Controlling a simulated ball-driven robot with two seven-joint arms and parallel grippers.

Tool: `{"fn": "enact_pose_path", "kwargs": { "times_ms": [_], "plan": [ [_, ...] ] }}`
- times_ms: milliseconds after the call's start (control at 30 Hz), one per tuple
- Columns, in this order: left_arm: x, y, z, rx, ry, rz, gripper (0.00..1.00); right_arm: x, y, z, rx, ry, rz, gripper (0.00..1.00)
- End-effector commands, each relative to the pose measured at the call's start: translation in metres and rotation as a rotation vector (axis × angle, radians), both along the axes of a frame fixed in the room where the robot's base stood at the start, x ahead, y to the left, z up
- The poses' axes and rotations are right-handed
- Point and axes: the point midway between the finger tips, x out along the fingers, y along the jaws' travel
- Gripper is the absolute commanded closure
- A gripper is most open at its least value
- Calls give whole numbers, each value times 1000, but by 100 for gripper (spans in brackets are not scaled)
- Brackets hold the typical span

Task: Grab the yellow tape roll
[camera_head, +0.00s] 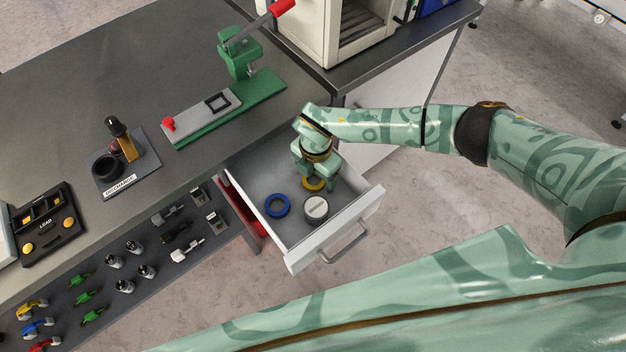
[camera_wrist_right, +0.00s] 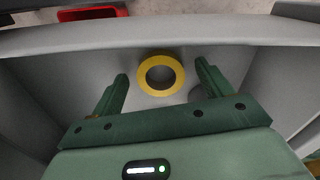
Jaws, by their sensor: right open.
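The yellow tape roll (camera_head: 313,184) lies in the open drawer (camera_head: 347,223), partly hidden by my gripper in the head view. It shows whole as a yellow ring in the right wrist view (camera_wrist_right: 161,75). My right gripper (camera_head: 316,180) is pointing down into the drawer, over the roll. In the right wrist view its fingers (camera_wrist_right: 163,78) are open, one to each side of the roll, with nothing between them held. My left gripper is not in view.
A blue tape roll (camera_head: 277,205) and a round grey-white item (camera_head: 316,209) lie in the same drawer. The drawer walls stand close around my gripper.

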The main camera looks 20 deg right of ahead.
Motion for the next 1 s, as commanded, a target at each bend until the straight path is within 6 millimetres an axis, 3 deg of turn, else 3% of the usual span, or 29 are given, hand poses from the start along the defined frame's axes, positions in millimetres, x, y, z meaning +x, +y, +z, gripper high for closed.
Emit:
{"fn": "enact_pose_path", "kwargs": {
  "times_ms": [33,267,433,767,1000],
  "plan": [
    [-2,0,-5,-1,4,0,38,0,0,-8,0,1,0,22],
    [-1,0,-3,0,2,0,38,0,0,-7,1,-1,0,25],
    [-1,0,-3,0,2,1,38,0,0,-7,1,-1,0,70],
    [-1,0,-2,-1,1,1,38,0,0,-5,0,-2,0,70],
    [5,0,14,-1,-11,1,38,1,0,26,0,-6,0,70]
  ]
}}
